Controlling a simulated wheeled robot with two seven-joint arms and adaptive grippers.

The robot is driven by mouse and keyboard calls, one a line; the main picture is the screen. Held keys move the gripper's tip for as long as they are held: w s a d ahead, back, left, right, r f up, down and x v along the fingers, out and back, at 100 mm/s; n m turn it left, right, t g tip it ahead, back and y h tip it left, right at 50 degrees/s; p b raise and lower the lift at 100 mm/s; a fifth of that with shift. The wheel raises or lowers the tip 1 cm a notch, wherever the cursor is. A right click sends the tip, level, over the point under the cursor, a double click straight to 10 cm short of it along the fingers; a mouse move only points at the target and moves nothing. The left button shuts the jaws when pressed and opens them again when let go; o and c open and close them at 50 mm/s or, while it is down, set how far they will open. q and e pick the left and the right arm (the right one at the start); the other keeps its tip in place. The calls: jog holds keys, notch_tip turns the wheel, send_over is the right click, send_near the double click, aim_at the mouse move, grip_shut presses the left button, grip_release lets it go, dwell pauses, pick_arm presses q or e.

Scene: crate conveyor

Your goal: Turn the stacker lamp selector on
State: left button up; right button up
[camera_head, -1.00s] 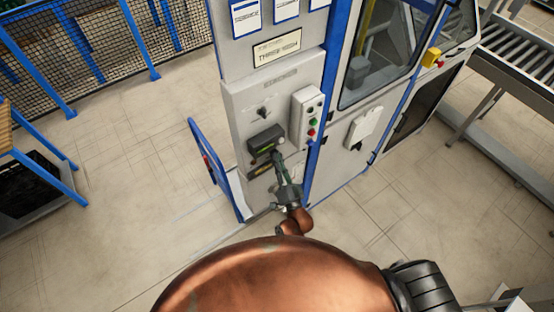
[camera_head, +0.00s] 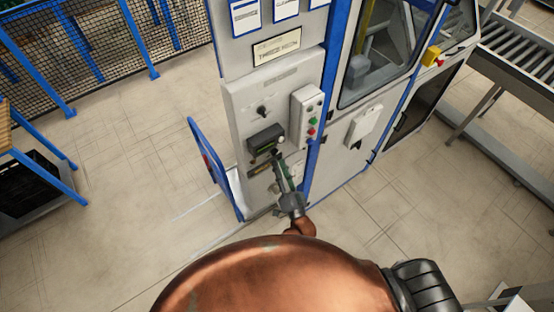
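A grey control panel (camera_head: 245,95) stands in front of me. A small dark selector knob (camera_head: 262,110) sits on its upper part, above a dark box with a small display (camera_head: 265,140). Another small dark knob (camera_head: 275,188) seems to show low on the panel, beside my gripper. I cannot read which is the stacker lamp selector. My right gripper (camera_head: 279,163) is at the lower panel, just below the display box and below the upper knob. Its fingers are small and seen from behind, so their opening is unclear. My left gripper is out of view.
A push-button box (camera_head: 307,115) with green and red buttons is right of the knob. A blue rail (camera_head: 215,165) stands left of the panel. A cabinet door with a window (camera_head: 385,50) and a roller conveyor (camera_head: 520,50) are at the right.

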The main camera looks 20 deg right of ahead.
jog(key=v, duration=0.8)
jog(key=shift+s, duration=0.25)
jog(key=shift+d, duration=0.1)
jog(key=s+d+f+n+g+b, duration=0.2)
jog(key=s+f+g+b, duration=0.15)
jog(key=f, duration=1.15)
jog(key=s+d+f+n+g+b, duration=0.2)
jog(key=s+f+g+b, duration=0.15)
jog(key=f, duration=1.25)
jog(key=s+d+f+n+g+b, duration=0.1)
jog(key=s+f+n+g+b, duration=0.25)
jog(key=f, duration=1.15)
jog(key=s+d+f+g+b, duration=0.3)
jog(key=s+f, duration=0.6)
jog(key=s, duration=0.2)
jog(key=s+d+f+n+g+h+b, duration=0.1)
jog(key=s+d+f+g+b, duration=0.2)
jog(key=s+f, duration=0.6)
jog(key=s+d+f+g+h+b, duration=0.1)
jog(key=s+d+f+g+b, duration=0.2)
jog(key=s+f, duration=0.6)
jog(key=s+d+g, duration=0.1)
jog(key=s+d, duration=0.1)
jog(key=s, duration=0.2)
jog(key=shift+d, duration=0.25)
